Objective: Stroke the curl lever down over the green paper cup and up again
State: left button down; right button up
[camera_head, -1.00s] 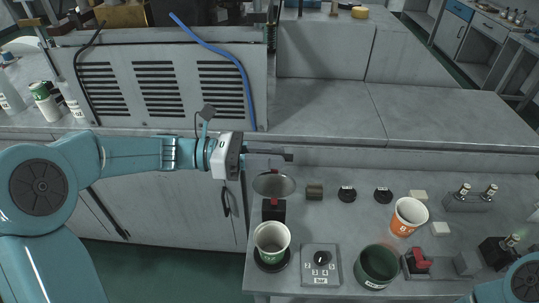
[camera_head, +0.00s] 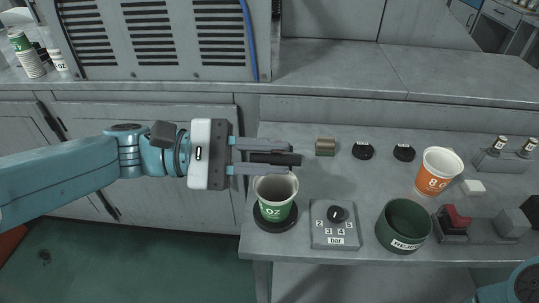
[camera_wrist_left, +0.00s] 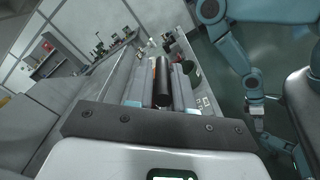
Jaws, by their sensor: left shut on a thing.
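The green paper cup (camera_head: 275,208) stands upright in a black round holder (camera_head: 263,226) at the left end of the bench. My left gripper (camera_head: 264,158) is shut on the black handle of the curl lever (camera_head: 275,158), just behind the cup's rim in the head view. The left wrist view shows the black handle (camera_wrist_left: 162,85) between the two fingers. The rest of the curl press is hidden behind my gripper, so I cannot tell whether its tool touches the rim. My right gripper is out of view.
A grey dial box (camera_head: 336,230) stands right of the cup, then a dark green reject bin (camera_head: 404,222). An orange cup (camera_head: 438,172) and a red-and-black device (camera_head: 453,218) are further right. Black knobs (camera_head: 363,151) lie behind.

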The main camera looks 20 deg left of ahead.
pick_arm(q)
jog(key=s+f+m+b, duration=0.3)
jog(key=f+m+b, duration=0.4)
jog(key=b, duration=0.7)
notch_tip(320, 180, down, 2)
jog(key=shift+d+f, duration=0.25)
jog(key=shift+d, duration=0.2)
jog(key=c, duration=1.1)
grip_release()
jog(key=shift+a+r, duration=0.1)
jog(key=p+v, duration=0.1)
jog(key=v, duration=1.5)
jog(key=shift+p, duration=0.4)
jog(key=shift+a, duration=0.15)
